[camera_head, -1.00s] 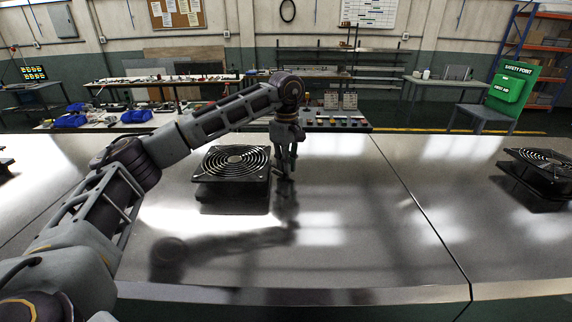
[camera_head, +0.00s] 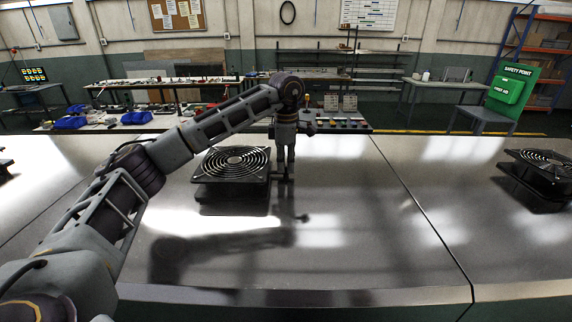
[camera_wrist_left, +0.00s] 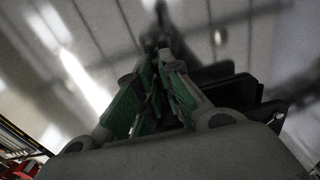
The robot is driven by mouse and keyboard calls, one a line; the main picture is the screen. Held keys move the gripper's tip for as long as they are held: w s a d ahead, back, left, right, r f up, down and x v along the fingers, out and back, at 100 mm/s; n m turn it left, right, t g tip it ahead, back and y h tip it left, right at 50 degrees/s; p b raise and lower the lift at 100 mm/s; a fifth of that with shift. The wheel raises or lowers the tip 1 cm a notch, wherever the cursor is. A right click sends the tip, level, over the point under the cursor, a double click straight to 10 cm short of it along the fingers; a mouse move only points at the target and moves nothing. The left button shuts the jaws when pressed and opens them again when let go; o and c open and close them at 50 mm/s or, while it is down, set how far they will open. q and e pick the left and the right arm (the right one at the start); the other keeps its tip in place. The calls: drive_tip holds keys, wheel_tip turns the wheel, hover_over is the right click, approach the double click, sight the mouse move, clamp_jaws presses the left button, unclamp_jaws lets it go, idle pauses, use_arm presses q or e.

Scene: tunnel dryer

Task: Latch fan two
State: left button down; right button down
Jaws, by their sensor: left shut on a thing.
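A black square fan with a round wire guard (camera_head: 235,163) sits on the shiny metal top, in the middle of the head view. My left gripper (camera_head: 284,177) points down at the fan's right side, low beside its housing. In the left wrist view the green-padded fingers (camera_wrist_left: 152,95) are closed together on a small dark part, probably the fan's latch, mostly hidden between them. The dark edge of the fan (camera_wrist_left: 222,85) shows just right of the fingers. My right gripper is not in view.
Another black fan (camera_head: 541,170) stands on the metal top (camera_head: 350,235) at the far right, beyond a seam. A dark piece shows at the left edge. The metal in front of the middle fan is clear. A bench with blue bins stands behind.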

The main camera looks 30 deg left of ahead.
use_arm(q)
drive_tip(key=shift+r+n, duration=0.15)
drive_tip(key=shift+n, duration=0.15)
drive_tip(key=c, duration=1.6)
unclamp_jaws()
wheel_tip(320, 180, up, 12)
idle(0.7)
